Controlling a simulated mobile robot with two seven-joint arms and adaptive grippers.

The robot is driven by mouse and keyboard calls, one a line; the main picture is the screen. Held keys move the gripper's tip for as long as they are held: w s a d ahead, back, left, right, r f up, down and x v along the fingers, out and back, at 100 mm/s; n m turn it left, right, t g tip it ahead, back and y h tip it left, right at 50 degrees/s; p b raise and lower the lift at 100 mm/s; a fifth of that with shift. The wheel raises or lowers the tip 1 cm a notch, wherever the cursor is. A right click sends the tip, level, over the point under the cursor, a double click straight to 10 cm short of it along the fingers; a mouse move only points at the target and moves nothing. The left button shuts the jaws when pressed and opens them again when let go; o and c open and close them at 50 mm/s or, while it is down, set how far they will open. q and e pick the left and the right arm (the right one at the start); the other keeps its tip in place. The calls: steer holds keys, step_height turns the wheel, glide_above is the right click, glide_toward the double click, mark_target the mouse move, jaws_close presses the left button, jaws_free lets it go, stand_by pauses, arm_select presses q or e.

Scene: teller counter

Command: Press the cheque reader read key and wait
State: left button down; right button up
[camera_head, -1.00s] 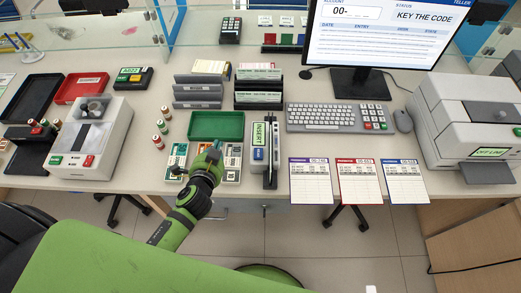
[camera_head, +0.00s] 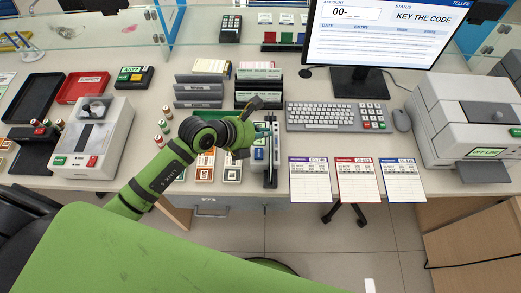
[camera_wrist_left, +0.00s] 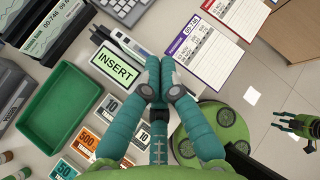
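The cheque reader (camera_head: 274,172) is a small grey unit at the front edge of the counter, with a dark upright slot on its right side. In the left wrist view its green display (camera_wrist_left: 115,67) reads INSERT. My left gripper (camera_head: 264,131) is over the reader in the head view and covers much of its top. In the left wrist view the teal fingers of my left gripper (camera_wrist_left: 153,72) are shut together with nothing between them, beside the display. They hide the reader's near part; contact with a key cannot be told. My right gripper (camera_wrist_left: 282,120) shows small, its fingers apart.
A green tray (camera_wrist_left: 62,105) and banknote stacks (camera_head: 205,172) lie left of the reader. Three printed cards (camera_head: 358,180) overhang the counter edge on the right. A keyboard (camera_head: 336,117) and monitor (camera_head: 360,84) stand behind. The monitor reads KEY THE CODE.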

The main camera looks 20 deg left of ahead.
arm_select(q)
steer(key=shift+w+a+f+y, duration=0.15)
steer(key=shift+a+y, duration=0.15)
steer(key=shift+a, duration=0.2)
steer(key=shift+s+a+f+y, duration=0.15)
steer(key=shift+a+y, duration=0.15)
steer(key=shift+a, duration=0.15)
steer(key=shift+w, duration=0.1)
steer(key=b, duration=0.7)
glide_above(257, 154)
step_height(257, 154, down, 8)
steer(key=shift+r, duration=0.15)
steer(key=shift+f+b, duration=0.35)
steer(key=shift+f, duration=0.2)
steer(key=shift+f, duration=0.1)
steer(key=shift+f, duration=0.35)
